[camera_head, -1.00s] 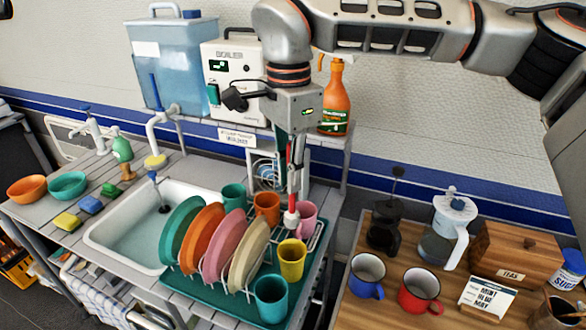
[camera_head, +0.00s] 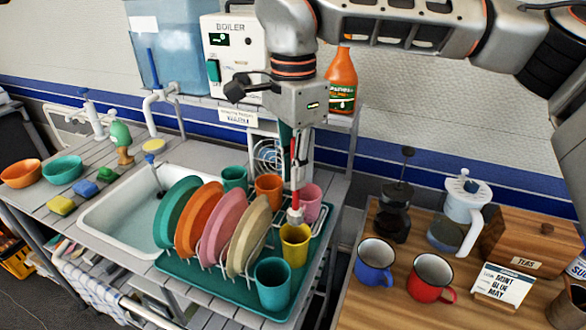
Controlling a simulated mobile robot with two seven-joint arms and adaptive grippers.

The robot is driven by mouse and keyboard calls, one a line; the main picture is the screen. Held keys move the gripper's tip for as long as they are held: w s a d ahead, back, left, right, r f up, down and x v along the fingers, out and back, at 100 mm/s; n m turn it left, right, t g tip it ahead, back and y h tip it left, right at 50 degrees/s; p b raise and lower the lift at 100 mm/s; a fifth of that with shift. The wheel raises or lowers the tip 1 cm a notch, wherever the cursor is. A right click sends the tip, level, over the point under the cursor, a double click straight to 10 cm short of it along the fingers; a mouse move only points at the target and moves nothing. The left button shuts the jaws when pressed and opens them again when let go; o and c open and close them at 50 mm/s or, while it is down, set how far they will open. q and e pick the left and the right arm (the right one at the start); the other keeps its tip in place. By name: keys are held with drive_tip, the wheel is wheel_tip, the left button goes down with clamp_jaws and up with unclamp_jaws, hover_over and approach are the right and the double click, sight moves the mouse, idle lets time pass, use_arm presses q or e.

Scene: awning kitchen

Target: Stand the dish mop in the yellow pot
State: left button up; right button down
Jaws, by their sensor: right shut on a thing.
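The dish mop (camera_head: 296,196) has a red handle and a whitish head that hangs downward. My right gripper (camera_head: 298,160) is shut on its handle from above and holds it roughly upright. The yellow pot (camera_head: 295,247) stands upright at the right side of the dish rack. The mop head (camera_head: 295,215) shows at the pot's back rim; I cannot tell whether it touches or is just above or behind it. The pot's inside is mostly hidden. My left gripper is not in view.
Plates stand in the rack on a teal mat (camera_head: 222,286), left of the pot. A teal cup (camera_head: 272,283) is in front, an orange cup (camera_head: 268,188) and a pink cup (camera_head: 311,202) behind. Blue (camera_head: 375,262) and red (camera_head: 431,277) mugs stand on the wooden table at right.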

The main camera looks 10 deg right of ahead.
sight(294, 139)
drive_tip(key=shift+f+b, duration=1.05)
drive_tip(key=shift+f, duration=3)
drive_tip(key=c, duration=2)
unclamp_jaws()
drive_tip(key=shift+r, duration=0.15)
wheel_tip(294, 139, up, 12)
drive_tip(key=shift+f, duration=0.1)
